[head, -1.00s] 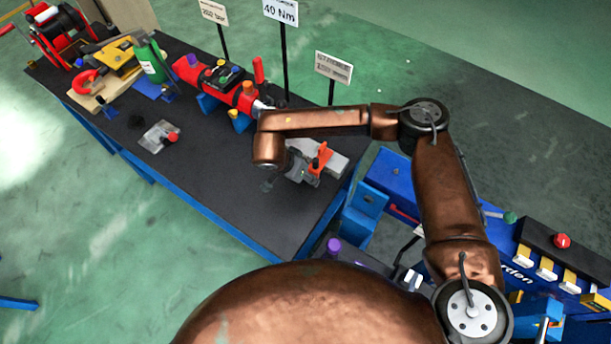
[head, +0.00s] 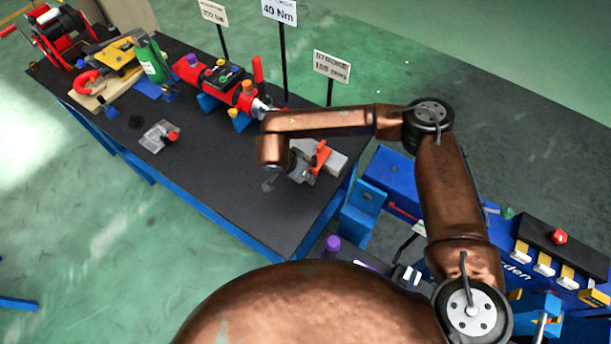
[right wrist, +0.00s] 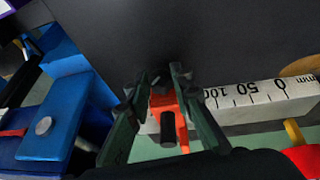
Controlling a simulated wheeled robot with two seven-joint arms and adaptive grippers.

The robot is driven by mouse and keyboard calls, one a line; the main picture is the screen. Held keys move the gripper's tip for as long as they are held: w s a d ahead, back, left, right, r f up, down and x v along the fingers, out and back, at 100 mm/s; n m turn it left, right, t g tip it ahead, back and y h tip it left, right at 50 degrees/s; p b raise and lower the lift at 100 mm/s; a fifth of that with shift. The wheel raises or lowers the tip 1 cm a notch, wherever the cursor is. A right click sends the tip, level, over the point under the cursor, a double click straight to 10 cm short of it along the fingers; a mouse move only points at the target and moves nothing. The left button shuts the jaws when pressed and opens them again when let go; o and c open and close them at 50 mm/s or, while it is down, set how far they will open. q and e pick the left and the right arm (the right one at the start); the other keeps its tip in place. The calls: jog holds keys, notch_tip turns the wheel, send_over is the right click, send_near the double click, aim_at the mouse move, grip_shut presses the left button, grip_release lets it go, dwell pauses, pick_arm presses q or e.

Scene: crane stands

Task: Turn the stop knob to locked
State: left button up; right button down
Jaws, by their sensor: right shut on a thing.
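The stop knob is an orange-red lever-like piece (head: 321,155) on a grey stop block at the right end of the dark bench. It also shows between my fingers in the right wrist view (right wrist: 163,103), with a dark cylinder in front of it. My right gripper (head: 301,172) is shut on this knob, with one dark green finger on each side in the right wrist view (right wrist: 158,88). The light bar with the mm scale (right wrist: 262,105) runs off to the right of the knob. The fingers hide part of the knob, and I see no lock marking. My left gripper is not in view.
A red cylinder unit (head: 225,85) with knobs lies on the bench (head: 215,170) to the left. Signs on posts, one reading 40 Nm (head: 279,12), stand behind. A blue fixture (head: 385,185) stands at the right. The front middle of the bench is clear.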

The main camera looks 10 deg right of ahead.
jog(key=shift+s+d+r+t+y, duration=0.1)
jog(key=shift+s+r+t+y, duration=0.05)
jog(key=shift+t+y, duration=0.55)
jog(key=shift+s+d+m+t+y+b, duration=0.1)
jog(key=shift+m+t+y+b, duration=0.35)
jog(key=shift+y+b, duration=0.2)
jog(key=t+y+b, duration=0.1)
jog(key=b, duration=0.1)
jog(key=t+y+b, duration=0.1)
jog(key=t+b, duration=0.1)
jog(key=b, duration=0.1)
jog(key=shift+s+d+f+m+b, duration=0.2)
jog(key=shift+f+m+b, duration=0.1)
jog(key=shift+f+m, duration=0.1)
jog(key=shift+r+t+y+b, duration=0.1)
jog(key=shift+t+y+b, duration=0.3)
jog(key=shift+b, duration=0.3)
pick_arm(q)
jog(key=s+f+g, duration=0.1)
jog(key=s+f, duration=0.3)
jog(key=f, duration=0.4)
pick_arm(e)
jog(key=shift+r, duration=0.15)
jog(key=c, duration=1.9)
grip_release()
jog(key=shift+s, duration=0.1)
jog(key=shift+o, duration=0.9)
